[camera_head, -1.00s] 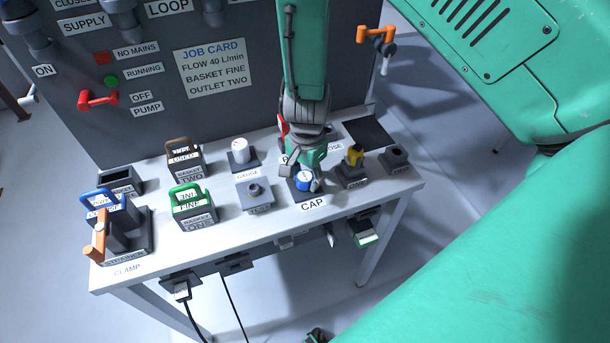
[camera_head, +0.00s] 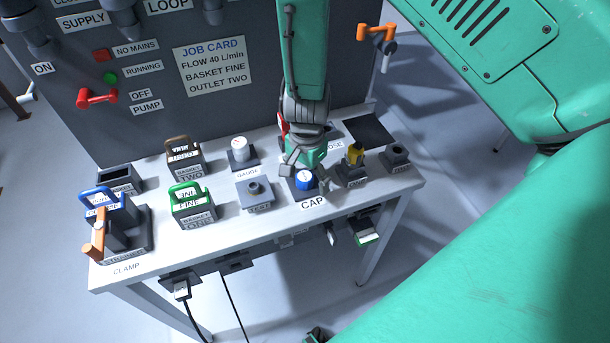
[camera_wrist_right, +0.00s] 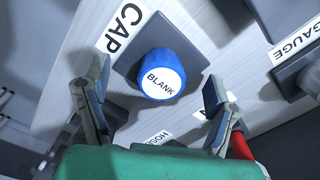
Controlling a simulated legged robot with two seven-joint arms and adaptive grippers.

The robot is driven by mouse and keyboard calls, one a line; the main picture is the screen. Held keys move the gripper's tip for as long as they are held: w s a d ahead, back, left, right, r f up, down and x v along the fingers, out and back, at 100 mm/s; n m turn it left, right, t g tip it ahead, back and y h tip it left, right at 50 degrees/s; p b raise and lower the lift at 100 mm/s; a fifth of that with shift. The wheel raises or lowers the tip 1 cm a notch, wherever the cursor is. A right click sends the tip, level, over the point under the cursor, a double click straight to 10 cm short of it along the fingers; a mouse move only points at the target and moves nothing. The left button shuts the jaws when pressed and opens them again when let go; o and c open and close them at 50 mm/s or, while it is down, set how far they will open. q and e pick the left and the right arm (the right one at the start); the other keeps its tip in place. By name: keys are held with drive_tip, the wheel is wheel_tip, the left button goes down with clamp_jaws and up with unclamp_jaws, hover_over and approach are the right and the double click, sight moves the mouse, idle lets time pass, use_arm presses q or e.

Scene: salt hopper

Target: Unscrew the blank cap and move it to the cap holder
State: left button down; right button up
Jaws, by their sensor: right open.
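The blue blank cap (camera_head: 304,179), with a white top reading BLANK, sits upright in the dark square holder (camera_head: 299,195) labelled CAP on the bench. It also shows in the right wrist view (camera_wrist_right: 160,76), centred on its holder (camera_wrist_right: 128,60). My right gripper (camera_head: 305,172) is open just above and behind the cap. In the wrist view its two fingers stand well apart, one to each side of the cap, with clear gaps and nothing held. My left gripper is not in view.
Left of the cap stands the TEST block (camera_head: 254,190); the white gauge (camera_head: 239,147) is behind it. The green basket (camera_head: 188,204) and strainer (camera_head: 125,230) are further left.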

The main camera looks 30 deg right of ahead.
sight(306, 174)
drive_tip(key=shift+r, duration=0.1)
drive_tip(key=shift+r+p, duration=2.35)
drive_tip(key=shift+r, duration=0.55)
drive_tip(key=shift+r, duration=0.2)
wheel_tip(306, 174, up, 12)
drive_tip(key=shift+f, duration=0.25)
